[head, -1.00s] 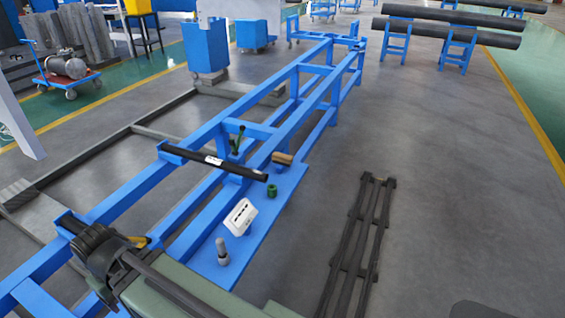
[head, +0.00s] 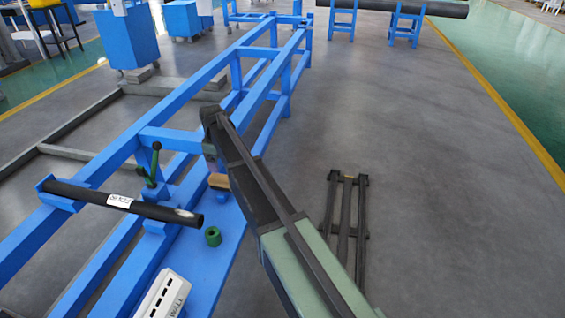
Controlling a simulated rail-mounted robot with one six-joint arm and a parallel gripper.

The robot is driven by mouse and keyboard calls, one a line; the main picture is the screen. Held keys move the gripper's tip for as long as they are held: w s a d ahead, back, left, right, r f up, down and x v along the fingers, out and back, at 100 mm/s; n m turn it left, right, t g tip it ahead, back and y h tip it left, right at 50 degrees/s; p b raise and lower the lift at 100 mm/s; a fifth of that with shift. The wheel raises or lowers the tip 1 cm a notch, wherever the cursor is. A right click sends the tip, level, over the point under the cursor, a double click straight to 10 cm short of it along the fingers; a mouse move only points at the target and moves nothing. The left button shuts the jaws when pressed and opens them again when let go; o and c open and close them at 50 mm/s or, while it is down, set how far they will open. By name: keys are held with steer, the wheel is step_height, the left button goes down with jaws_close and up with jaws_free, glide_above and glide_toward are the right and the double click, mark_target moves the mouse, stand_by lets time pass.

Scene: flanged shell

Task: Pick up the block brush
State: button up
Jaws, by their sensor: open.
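The block brush (head: 218,182) is a small tan wooden block with a darker underside. It rests on the blue shelf of the long frame, right of the green-handled clamp. My arm reaches in from the lower right. Its dark end, with my gripper (head: 211,157), is just above and behind the brush in the picture. The fingers are small, dark and partly hidden by my arm, and I see nothing held. I cannot tell whether they touch the brush.
A black pipe (head: 120,202) with a white label lies across the frame, left of the brush. A green ring-shaped part (head: 213,237) and a white lettered box (head: 163,296) stand on the shelf nearer me. A dark rack (head: 345,225) lies on the floor to the right.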

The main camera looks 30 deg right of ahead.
mark_target(223, 177)
steer(key=shift+w+d+n, duration=0.3)
steer(key=shift+d+n, duration=0.3)
steer(key=shift+d, duration=0.1)
steer(key=shift+s+a+r, duration=0.1)
steer(key=shift+s+a, duration=0.2)
steer(key=shift+a, duration=0.2)
steer(key=shift+s+a+f, duration=0.15)
steer(key=shift+a+f, duration=0.05)
steer(key=shift+a, duration=0.1)
step_height(223, 177, down, 5)
steer(key=b, duration=0.5)
steer(key=f+b, duration=0.6)
steer(key=shift+d, duration=0.2)
steer(key=shift+r, duration=0.3)
steer(key=c, duration=1.1)
steer(key=shift+r, duration=0.1)
